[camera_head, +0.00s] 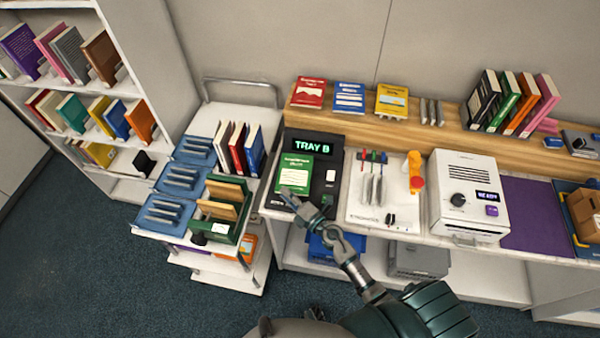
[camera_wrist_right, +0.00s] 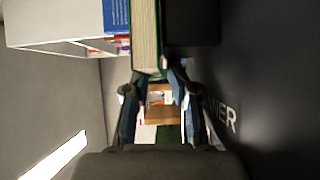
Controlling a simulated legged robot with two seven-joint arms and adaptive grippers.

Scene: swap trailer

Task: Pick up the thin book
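My right gripper (camera_head: 292,198) is at the book's near edge. In the right wrist view, the book (camera_wrist_right: 146,38) shows its cream page edge and green cover just beyond my fingertips (camera_wrist_right: 156,74). The two fingers stand apart with a gap between them. I cannot tell whether they touch the book. My left gripper is not in view.
A cart (camera_head: 168,234) with blue trays and upright books stands left of the counter. A white printer-like machine (camera_head: 469,194) and a light mat (camera_head: 357,205) with tools are to the right. A wooden ledge (camera_head: 450,122) with books runs behind. A bookshelf (camera_head: 125,88) stands far left.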

